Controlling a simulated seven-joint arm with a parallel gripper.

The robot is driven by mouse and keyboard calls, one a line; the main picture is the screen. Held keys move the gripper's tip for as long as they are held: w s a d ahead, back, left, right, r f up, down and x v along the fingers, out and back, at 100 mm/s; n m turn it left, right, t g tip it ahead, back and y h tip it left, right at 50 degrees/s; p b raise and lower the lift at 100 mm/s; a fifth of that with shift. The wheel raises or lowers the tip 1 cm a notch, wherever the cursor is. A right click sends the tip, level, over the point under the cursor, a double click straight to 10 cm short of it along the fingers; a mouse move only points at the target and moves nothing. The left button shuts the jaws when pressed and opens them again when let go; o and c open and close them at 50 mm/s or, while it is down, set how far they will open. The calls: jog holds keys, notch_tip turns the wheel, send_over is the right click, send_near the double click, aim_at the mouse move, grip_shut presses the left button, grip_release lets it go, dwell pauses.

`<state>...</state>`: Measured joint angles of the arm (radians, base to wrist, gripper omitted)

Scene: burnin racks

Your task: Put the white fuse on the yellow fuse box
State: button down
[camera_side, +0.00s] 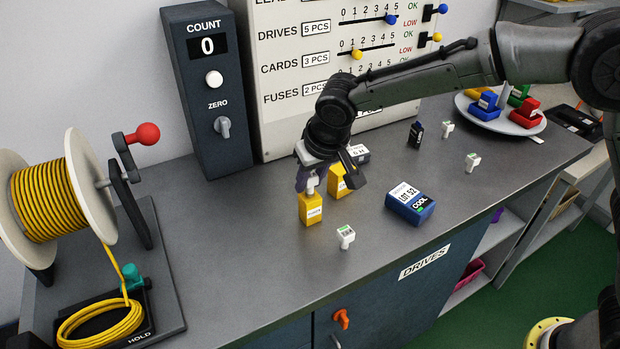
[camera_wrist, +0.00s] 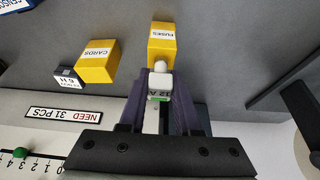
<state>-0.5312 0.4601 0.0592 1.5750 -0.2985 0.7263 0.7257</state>
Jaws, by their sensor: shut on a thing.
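The yellow fuse box (camera_side: 311,210) stands upright on the grey bench, left of the middle. In the wrist view its label FUSES (camera_wrist: 162,36) shows. My gripper (camera_side: 314,178) is right above this box, fingers pointing down. It is shut on a white fuse (camera_side: 312,186), which also shows between my fingers in the wrist view (camera_wrist: 159,86). The fuse's lower end is at the box's top edge; I cannot tell whether they touch. Other white fuses lie apart on the bench: one in front (camera_side: 346,237), two to the right (camera_side: 472,162) (camera_side: 447,129).
A second yellow box marked CARDS (camera_wrist: 98,62) stands close beside the fuse box. A plate (camera_side: 500,117) holds coloured pieces. A cable reel (camera_side: 80,190) stands left.

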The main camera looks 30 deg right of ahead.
jog(key=shift+f, duration=0.15)
jog(key=c, duration=0.6)
grip_release()
jog(key=v, duration=1.2)
jog(key=shift+r, duration=0.25)
jog(key=s+d+r, duration=0.3)
jog(key=s+d, duration=0.3)
jog(key=d, duration=0.4)
jog(key=s+d+f, duration=0.3)
jog(key=s+d, duration=0.3)
jog(key=s, duration=0.4)
jog(key=s+d+f+t, duration=0.1)
jog(key=s+d+f, duration=0.1)
jog(key=s+d, duration=0.5)
jog(key=s, duration=0.4)
jog(key=shift+s+d+f, duration=0.2)
jog(key=shift+d+f, duration=0.05)
jog(key=shift+f, duration=0.15)
